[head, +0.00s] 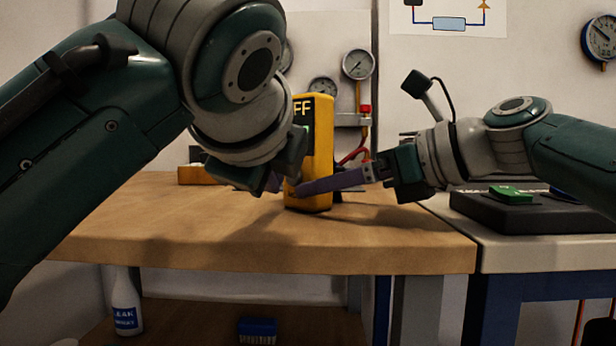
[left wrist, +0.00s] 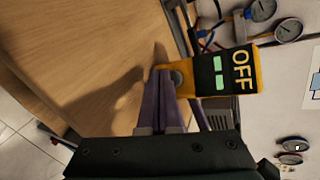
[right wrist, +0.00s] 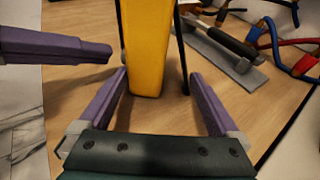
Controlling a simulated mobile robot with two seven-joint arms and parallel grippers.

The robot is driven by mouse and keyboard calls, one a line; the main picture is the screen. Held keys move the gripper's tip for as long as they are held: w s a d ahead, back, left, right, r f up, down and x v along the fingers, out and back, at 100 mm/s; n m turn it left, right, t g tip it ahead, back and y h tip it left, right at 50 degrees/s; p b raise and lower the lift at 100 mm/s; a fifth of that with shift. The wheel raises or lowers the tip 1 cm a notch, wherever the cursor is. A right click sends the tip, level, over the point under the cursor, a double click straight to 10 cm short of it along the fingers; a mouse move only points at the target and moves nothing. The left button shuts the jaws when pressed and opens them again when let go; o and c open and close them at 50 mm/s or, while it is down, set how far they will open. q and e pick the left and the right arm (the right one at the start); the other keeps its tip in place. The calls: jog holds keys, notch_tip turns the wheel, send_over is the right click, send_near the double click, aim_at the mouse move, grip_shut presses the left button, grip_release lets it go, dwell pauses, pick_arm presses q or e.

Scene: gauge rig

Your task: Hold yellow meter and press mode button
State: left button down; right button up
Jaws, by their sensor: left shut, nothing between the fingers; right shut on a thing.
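The yellow meter (head: 319,150) stands upright on the wooden workbench. Its dark face shows in the left wrist view (left wrist: 226,72), with the word OFF and green bars on the screen. A round grey button (left wrist: 176,77) is on the face below the screen. My left gripper (left wrist: 166,72) is shut and empty, its fingertips right by the button; whether they touch cannot be told. In the head view my left wrist hides part of the meter. My right gripper (right wrist: 160,90) is shut on the meter, with its purple fingers on either side near the bottom.
The wooden workbench (head: 150,240) is mostly clear in front. Gauges (head: 358,64) and red and blue hoses are behind the meter. A grey tool (right wrist: 225,45) lies on the bench behind it. A dark box (head: 520,214) with a green top piece sits on the right-hand table.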

pick_arm(q)
jog(key=shift+w+d, duration=0.1)
jog(key=shift+w, duration=0.05)
pick_arm(e)
jog(key=shift+f, duration=0.1)
dwell(0.4)
pick_arm(q)
jog(key=shift+w+d, duration=0.15)
jog(key=shift+w, duration=0.05)
